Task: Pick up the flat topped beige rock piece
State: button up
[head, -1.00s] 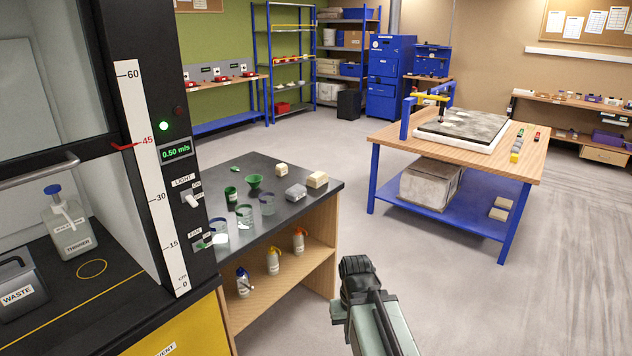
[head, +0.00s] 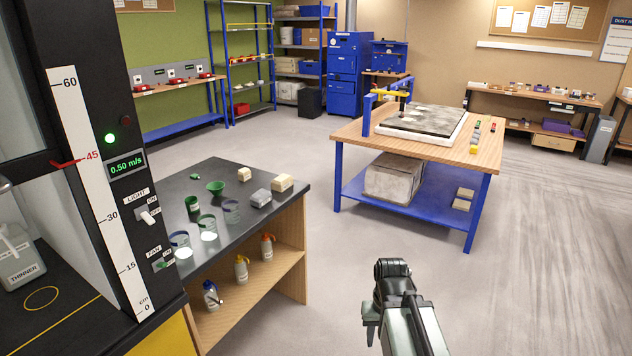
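Two beige rock pieces sit on the black-topped bench (head: 262,222). The larger, blocky beige piece (head: 283,182) is near the bench's right corner and seems to have a flat top. The smaller beige piece (head: 244,173) is further back and to the left; its top is too small to judge. A grey rock piece (head: 261,198) lies close beside the larger one. My gripper (head: 392,280) is low in the picture, over the floor to the right of the bench, well apart from the rocks. Its fingers are not clear enough to show their state.
Green cups (head: 215,187) and clear beakers (head: 231,211) stand left of the rocks. Bottles (head: 241,268) stand on the shelf below. A fume cupboard (head: 110,190) rises at the left. A blue-legged table (head: 345,134) stands further back. The floor between is clear.

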aim_at(283, 180)
jog(key=z, duration=1.55)
jog(key=i, duration=1.85)
jog(key=u, duration=3.65)
jog(key=i, duration=1.15)
jog(key=z, duration=0.05)
